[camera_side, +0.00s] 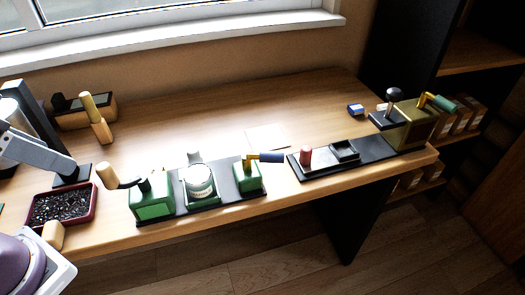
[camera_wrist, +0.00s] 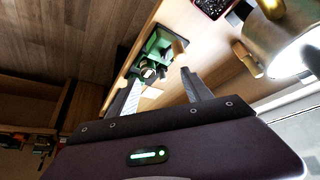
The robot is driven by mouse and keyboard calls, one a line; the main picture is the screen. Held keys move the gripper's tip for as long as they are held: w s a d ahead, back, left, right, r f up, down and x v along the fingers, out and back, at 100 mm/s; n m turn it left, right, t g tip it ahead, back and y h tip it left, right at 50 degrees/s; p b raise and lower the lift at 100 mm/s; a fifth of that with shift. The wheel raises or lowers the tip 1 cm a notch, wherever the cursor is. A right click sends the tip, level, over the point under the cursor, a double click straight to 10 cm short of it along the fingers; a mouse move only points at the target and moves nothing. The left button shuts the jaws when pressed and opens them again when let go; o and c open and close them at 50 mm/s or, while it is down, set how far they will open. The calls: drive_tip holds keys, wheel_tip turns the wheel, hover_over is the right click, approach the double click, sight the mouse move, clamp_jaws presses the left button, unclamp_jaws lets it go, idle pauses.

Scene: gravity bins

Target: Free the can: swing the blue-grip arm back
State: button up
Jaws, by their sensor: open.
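The can (camera_side: 199,179), pale with a printed band, sits in the middle green holder of a dark base plate. On the right green block (camera_side: 247,177) a yellow arm ends in a blue grip (camera_side: 270,156) that points right, away from the can. On the left green block (camera_side: 151,203) a dark arm ends in a wooden grip (camera_side: 107,175). My gripper (camera_wrist: 160,78) is open in the wrist view, with a green fixture part (camera_wrist: 158,48) beyond its fingers. Nothing shows between the fingertips. The blue grip is not clear there. My fingers do not show in the side view.
A red tray of dark bits (camera_side: 62,206) and a wooden peg (camera_side: 53,234) stand at the left. Another dark base (camera_side: 375,152) with a red knob (camera_side: 305,155) is at the right. The table behind the fixtures is mostly clear.

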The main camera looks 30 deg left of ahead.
idle(0.4)
drive_tip(key=shift+w, duration=0.15)
drive_tip(key=shift+c, duration=1.2)
drive_tip(key=m+g+h, duration=0.5)
drive_tip(key=m, duration=0.8)
hover_over(269, 152)
drive_tip(key=a, duration=0.3)
drive_tip(key=f, duration=1.1)
drive_tip(key=shift+s+a+f, duration=0.1)
drive_tip(key=shift+s+a, duration=0.05)
drive_tip(key=shift+s, duration=0.1)
drive_tip(key=x, duration=0.6)
drive_tip(key=shift+f, duration=0.35)
drive_tip(key=shift+d+f, duration=0.25)
drive_tip(key=shift+f, duration=0.1)
drive_tip(key=shift+c, duration=0.5)
